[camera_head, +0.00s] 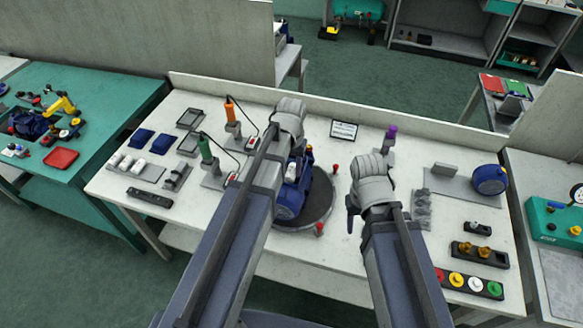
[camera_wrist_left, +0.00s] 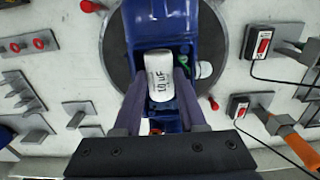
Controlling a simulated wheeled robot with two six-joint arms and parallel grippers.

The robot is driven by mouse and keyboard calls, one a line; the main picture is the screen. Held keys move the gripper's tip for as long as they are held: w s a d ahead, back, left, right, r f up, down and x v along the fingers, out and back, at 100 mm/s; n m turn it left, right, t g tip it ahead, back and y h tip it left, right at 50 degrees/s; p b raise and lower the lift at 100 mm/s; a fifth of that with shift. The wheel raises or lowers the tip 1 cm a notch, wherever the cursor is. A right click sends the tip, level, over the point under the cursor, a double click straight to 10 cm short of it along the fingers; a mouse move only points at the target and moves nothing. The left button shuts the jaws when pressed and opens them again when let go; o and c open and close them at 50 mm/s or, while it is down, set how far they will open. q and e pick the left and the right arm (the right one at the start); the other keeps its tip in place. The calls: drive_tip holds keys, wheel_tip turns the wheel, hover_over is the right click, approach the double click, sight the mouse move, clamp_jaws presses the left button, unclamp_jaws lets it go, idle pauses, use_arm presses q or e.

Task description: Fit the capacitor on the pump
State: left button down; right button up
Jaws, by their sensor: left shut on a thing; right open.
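The white capacitor (camera_wrist_left: 160,76), marked 10 µF, is between the fingers of my left gripper (camera_wrist_left: 163,100) in the left wrist view. My left gripper is shut on it. The blue pump (camera_wrist_left: 160,30) lies directly beneath, and the capacitor is over its open recess; whether it touches the pump cannot be told. In the head view the pump (camera_head: 290,200) stands on a dark round plate (camera_head: 318,205), partly hidden by my left arm. My right gripper (camera_head: 352,212) is open, right of the plate, its fingers mostly hidden behind its wrist.
A grey holder with white parts (camera_head: 133,166) lies at the table's left. Green (camera_head: 205,148) and orange (camera_head: 230,110) tools stand behind my left arm. A blue round part (camera_head: 489,180), grey brackets and coloured buttons (camera_head: 473,283) occupy the right side. Red knobs (camera_head: 319,229) ring the plate.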

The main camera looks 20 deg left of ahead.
use_arm(q)
drive_tip(key=shift+f, duration=0.25)
drive_tip(key=shift+c, duration=1.9)
unclamp_jaws()
drive_tip(key=shift+r, duration=0.1)
drive_tip(key=shift+d+r+p, duration=0.15)
drive_tip(key=shift+r+p, duration=0.6)
drive_tip(key=shift+r, duration=0.05)
drive_tip(key=shift+r+p, duration=0.55)
drive_tip(key=shift+r, duration=0.05)
drive_tip(key=shift+r+p, duration=1.5)
